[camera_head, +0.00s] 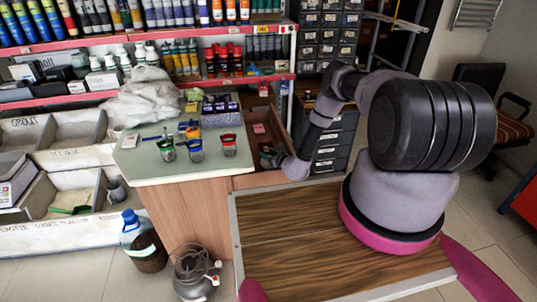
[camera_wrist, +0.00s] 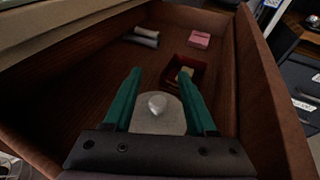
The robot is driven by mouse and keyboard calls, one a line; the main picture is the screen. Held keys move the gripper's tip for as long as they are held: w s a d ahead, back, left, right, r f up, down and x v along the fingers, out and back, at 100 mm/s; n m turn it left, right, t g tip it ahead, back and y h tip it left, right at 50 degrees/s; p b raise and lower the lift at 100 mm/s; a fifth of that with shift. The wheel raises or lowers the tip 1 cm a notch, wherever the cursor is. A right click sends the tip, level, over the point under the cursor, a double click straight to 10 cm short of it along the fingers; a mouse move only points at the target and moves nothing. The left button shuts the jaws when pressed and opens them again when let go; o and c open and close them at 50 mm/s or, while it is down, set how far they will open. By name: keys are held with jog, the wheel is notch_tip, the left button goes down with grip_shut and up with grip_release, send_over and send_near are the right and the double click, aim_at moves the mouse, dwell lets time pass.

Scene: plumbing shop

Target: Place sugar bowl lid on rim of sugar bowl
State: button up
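A pale grey, rounded piece with a light knob, which looks like the sugar bowl lid (camera_wrist: 172,123), shows between the green fingers of my gripper (camera_wrist: 160,70) in the wrist view. The knob faces the camera. The fingers are spread about as wide as the lid; whether they press on it cannot be told. In the head view my gripper (camera_head: 268,154) is low at the open wooden drawer (camera_head: 243,181), and the lid cannot be made out there. I cannot pick out the sugar bowl with certainty. Containers with green (camera_head: 167,152), blue (camera_head: 196,153) and red (camera_head: 229,148) rims stand on the counter.
The drawer (camera_wrist: 255,75) has raised walls around my gripper. Inside lie a dark red box (camera_wrist: 203,72), a pink pad (camera_wrist: 200,39) and grey cylinders (camera_wrist: 143,36). The counter (camera_head: 133,168) also bears a plastic bag and small boxes; its front is fairly clear.

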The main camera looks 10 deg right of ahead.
jog(key=shift+s+d+f, duration=0.15)
jog(key=shift+s+f, duration=0.2)
jog(key=shift+f, duration=0.05)
jog(key=v, duration=0.4)
jog(key=r+v, duration=0.1)
jog(key=v, duration=0.6)
jog(key=shift+s+d+r, duration=0.1)
jog(key=shift+s+r, duration=0.1)
jog(key=shift+r, duration=0.15)
